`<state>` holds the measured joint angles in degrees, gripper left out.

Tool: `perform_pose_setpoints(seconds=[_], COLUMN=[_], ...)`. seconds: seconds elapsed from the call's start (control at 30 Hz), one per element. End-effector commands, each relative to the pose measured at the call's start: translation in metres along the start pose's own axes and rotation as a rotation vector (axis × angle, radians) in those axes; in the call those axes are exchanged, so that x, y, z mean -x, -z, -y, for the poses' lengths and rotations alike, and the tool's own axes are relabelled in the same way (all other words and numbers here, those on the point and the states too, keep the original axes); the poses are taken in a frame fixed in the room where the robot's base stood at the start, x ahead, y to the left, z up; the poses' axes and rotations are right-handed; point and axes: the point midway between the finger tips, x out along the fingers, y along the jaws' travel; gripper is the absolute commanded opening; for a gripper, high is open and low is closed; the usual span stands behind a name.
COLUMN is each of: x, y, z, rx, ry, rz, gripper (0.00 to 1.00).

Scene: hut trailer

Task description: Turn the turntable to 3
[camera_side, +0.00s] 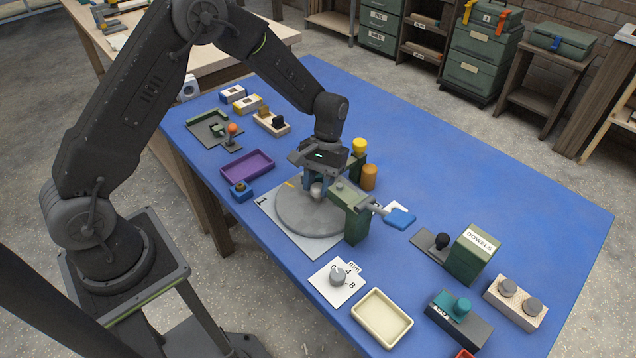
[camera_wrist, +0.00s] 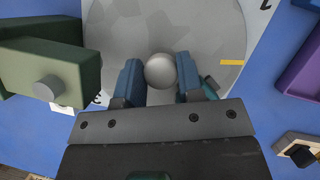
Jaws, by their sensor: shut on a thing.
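The turntable (camera_side: 290,220) is a round grey disc on a pale square plate in the side view. It also shows in the wrist view (camera_wrist: 115,35). A yellow mark sits at the disc's rim, on the right in the wrist view (camera_wrist: 232,62). The yellow mark points at no readable digit.
A green block-shaped fixture (camera_side: 354,222) stands close right of the turntable. A purple tray (camera_side: 247,166) lies left, a dial (camera_side: 338,278) and cream tray (camera_side: 382,318) in front. The table's far right is clear.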

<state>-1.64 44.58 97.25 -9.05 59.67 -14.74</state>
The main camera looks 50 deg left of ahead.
Motion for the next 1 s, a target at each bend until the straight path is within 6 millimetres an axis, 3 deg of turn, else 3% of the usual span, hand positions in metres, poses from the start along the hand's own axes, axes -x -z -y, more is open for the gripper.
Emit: perform_pose_setpoints(seconds=[0.3, 0.63, 0.77, 1.0], x=[0.001, 0.007, 0.027, 0.082], y=[0.000, 0.001, 0.001, 0.001], z=[0.000, 0.000, 0.000, 0.000], rx=[0.001, 0.001, 0.001, 0.000], ry=[-0.001, -0.002, -0.003, -0.003], rz=[-0.001, -0.002, -0.005, -0.006], gripper=[0.60, 0.60, 0.60, 0.60])
